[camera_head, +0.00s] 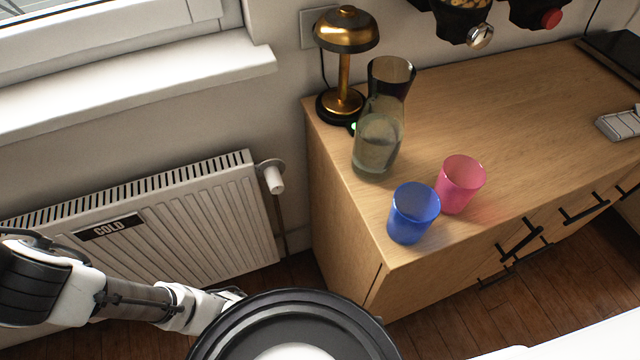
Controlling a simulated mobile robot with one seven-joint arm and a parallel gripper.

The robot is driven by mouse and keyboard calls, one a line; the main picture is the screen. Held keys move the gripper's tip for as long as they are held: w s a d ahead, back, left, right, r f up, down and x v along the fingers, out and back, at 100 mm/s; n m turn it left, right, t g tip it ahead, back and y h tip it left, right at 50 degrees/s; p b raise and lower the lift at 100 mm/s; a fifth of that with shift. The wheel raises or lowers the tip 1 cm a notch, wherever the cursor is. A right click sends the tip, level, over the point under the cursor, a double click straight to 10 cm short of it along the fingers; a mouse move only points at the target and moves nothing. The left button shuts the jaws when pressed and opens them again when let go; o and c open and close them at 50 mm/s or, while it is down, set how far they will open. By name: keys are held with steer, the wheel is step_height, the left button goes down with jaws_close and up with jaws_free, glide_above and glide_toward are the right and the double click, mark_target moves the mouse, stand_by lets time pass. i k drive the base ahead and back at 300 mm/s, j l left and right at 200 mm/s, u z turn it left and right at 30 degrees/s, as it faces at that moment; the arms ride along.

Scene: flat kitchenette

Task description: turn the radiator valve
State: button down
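The radiator valve (274,179) is a white knob at the upper right end of the white radiator (205,190), beside the wooden cabinet. The radiator stands against the wall under the window sill and bears a black label reading "COLD" (109,228). My arm reaches in from the lower left, in front of the radiator. The end of my arm, with my gripper (233,297), is below the valve and apart from it. My gripper is mostly hidden behind a round black part of my own body, so its fingers cannot be made out.
The wooden cabinet (335,205) stands right of the valve. On it are a brass lamp (345,75), a glass carafe (377,145), a blue cup (412,215) and a pink cup (460,185). The window sill (140,90) juts out above the radiator.

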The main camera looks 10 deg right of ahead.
mark_target(273, 177)
steer(key=k+l+z, duration=0.25)
steer(key=k+l, duration=0.5)
steer(key=l, duration=0.15)
